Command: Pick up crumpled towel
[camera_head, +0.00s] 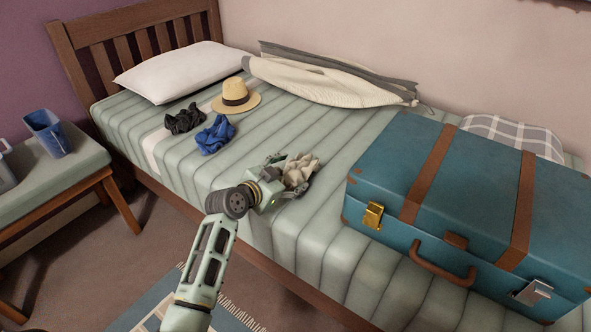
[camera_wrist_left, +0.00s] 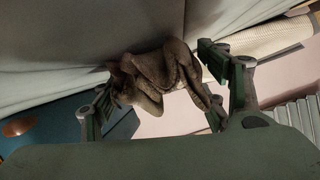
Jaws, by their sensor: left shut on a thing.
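The crumpled towel (camera_head: 300,171) is a beige, bunched cloth on the striped green bed, left of the suitcase. My left gripper (camera_head: 284,172) is at the towel, with its fingers around it. In the left wrist view the towel (camera_wrist_left: 160,75) shows brownish and folded between the two fingers of the left gripper (camera_wrist_left: 165,95), which are shut on it. The towel is close to the bed cover; I cannot tell whether it is lifted clear. My right gripper is in neither view.
A large blue suitcase (camera_head: 390,180) lies on the bed at right. A blue cloth (camera_head: 215,135), a black cloth (camera_head: 185,119), a straw hat (camera_head: 236,98) and a pillow (camera_head: 180,73) lie further back.

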